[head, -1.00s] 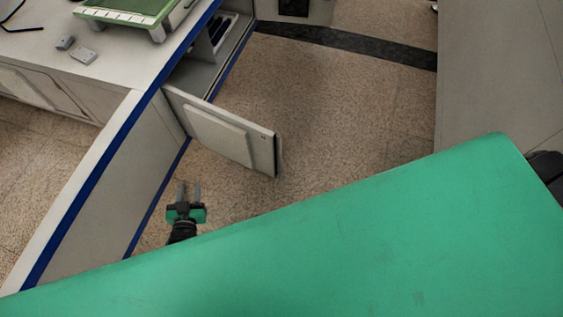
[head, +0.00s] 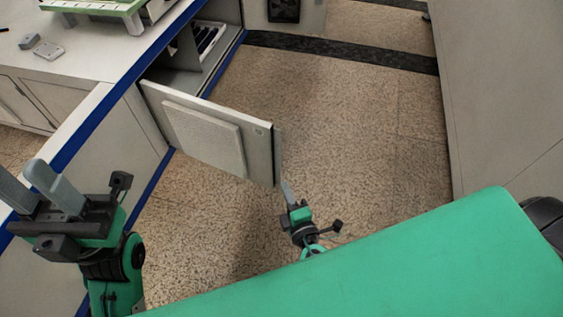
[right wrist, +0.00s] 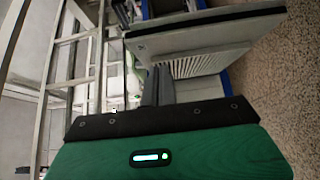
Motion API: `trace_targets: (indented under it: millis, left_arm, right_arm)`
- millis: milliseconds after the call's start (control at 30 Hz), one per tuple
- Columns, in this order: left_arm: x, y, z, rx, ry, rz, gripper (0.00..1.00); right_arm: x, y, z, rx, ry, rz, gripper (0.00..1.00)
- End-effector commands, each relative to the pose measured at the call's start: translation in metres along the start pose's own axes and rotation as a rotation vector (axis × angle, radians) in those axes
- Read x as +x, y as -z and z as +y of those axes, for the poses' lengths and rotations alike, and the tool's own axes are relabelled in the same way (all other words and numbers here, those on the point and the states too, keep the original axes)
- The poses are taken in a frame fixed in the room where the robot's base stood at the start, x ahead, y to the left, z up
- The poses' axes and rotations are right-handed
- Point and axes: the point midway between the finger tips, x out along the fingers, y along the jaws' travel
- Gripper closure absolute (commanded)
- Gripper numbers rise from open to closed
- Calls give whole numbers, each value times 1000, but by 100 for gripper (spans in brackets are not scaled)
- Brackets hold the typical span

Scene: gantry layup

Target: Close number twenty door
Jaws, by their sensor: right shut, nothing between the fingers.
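A white cabinet door (head: 255,150) with a raised panel stands open, swung out from the counter over the floor. No number on it is readable. The open compartment (head: 180,78) shows behind it. My right gripper (head: 286,188) is shut and empty, just beyond the lower free edge of the door; I cannot tell if it touches. In the right wrist view its closed fingers (right wrist: 157,86) point towards the door (right wrist: 205,35), which lies above and right of them. My left gripper (head: 35,187) is at the lower left, raised near the counter's side, with its fingers apart and nothing between them.
The white counter (head: 85,62) with a blue edge holds small grey blocks (head: 48,50) and a green-topped tray (head: 100,8). A tall grey panel (head: 500,90) stands at the right. The speckled floor (head: 350,130) between is clear.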

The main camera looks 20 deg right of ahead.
Motion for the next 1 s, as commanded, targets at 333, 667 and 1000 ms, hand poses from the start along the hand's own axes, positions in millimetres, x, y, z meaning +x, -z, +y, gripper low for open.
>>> trace_targets:
  millis: [333, 667, 1000]
  left_arm:
    - [2, 4, 0, 0, 1, 7, 64]
    - [1, 2, 0, -1, 3, -2, 64]
    - [1, 2, 0, -1, 3, -4, 64]
  right_arm:
    - [46, 0, 5, -3, -11, -1, 100]
    - [109, -7, 4, -5, -8, 0, 100]
    - [128, -28, 3, -4, -5, 1, 100]
